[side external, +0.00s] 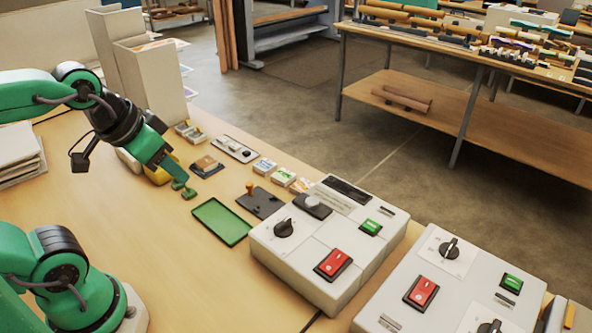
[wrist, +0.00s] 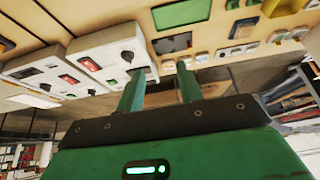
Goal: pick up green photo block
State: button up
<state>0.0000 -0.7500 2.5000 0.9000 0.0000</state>
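My gripper (side external: 183,189) is low over the left part of the table, with its two green fingers apart and nothing between them. It also shows from behind in the wrist view (wrist: 160,85), with a clear gap between the fingers. A small pale block with a green-blue picture on top (side external: 264,166) lies beyond the gripper to the right, apart from it. A similar pale block (side external: 285,177) lies beside it.
A dark plate with an orange knob (side external: 261,202) lies behind the tray. A white control box (side external: 325,250) stands to the right. The table in front of the tray is clear.

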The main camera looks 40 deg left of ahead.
jog(key=shift+o, duration=0.2)
jog(key=o, duration=0.5)
jog(key=shift+w+r, duration=0.1)
